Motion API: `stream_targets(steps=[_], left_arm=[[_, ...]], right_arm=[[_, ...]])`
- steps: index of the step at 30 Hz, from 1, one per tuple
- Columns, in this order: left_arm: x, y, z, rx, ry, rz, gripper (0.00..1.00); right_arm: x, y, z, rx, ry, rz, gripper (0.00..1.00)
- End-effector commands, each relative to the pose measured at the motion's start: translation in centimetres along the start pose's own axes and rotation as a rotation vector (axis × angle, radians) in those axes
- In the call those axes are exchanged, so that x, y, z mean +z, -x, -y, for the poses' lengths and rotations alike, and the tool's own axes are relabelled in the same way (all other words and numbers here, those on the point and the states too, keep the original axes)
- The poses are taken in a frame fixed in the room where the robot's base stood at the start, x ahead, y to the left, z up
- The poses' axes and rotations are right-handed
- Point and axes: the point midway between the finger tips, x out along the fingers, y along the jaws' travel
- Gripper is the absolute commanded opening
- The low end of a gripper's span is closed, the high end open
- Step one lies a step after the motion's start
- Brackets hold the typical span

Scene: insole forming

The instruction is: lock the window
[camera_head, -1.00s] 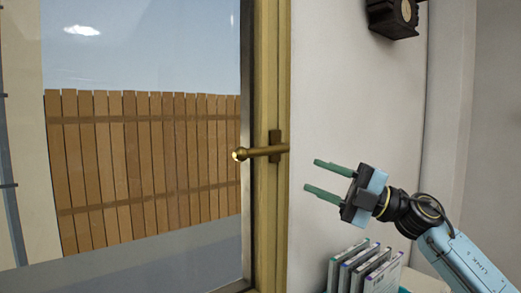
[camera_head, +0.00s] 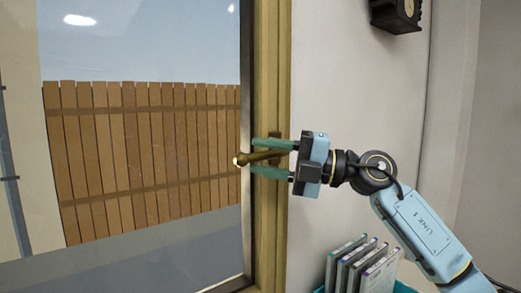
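The window (camera_head: 150,60) fills the left of the view, with a wooden frame (camera_head: 270,225) along its right side. Its brass handle (camera_head: 262,157) sticks out to the left from the frame, roughly level, with its rounded knob end at the left. My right gripper (camera_head: 256,158) is at the handle, with one green finger above it and one below. The fingers are apart, with a visible gap to the handle at the knob end; contact cannot be made out. The handle's mount is partly hidden behind the fingers. My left gripper is not in view.
Several thin cases (camera_head: 360,262) stand in a teal holder (camera_head: 402,287) below my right arm. A dark box-like fixture (camera_head: 396,14) is on the wall (camera_head: 350,80) at the upper right. A wooden fence (camera_head: 140,160) shows through the glass.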

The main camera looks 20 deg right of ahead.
Motion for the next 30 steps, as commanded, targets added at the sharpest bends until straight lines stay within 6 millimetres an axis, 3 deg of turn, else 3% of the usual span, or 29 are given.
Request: stream_targets(steps=[4,13,22,30], left_arm=[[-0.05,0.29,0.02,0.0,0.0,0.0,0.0],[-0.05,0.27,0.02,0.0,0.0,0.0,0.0],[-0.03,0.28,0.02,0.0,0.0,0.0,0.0],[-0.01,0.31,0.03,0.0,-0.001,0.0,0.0]], right_arm=[[-0.04,-1.02,-0.01,-0.001,0.0,-0.001,0.38],[-0.04,-1.18,0.05,0.0,0.0,-0.001,0.38],[-0.03,-1.15,0.04,0.0,0.0,-0.001,0.0],[-0.03,-1.17,0.04,-0.001,0.001,-0.001,0.0]])
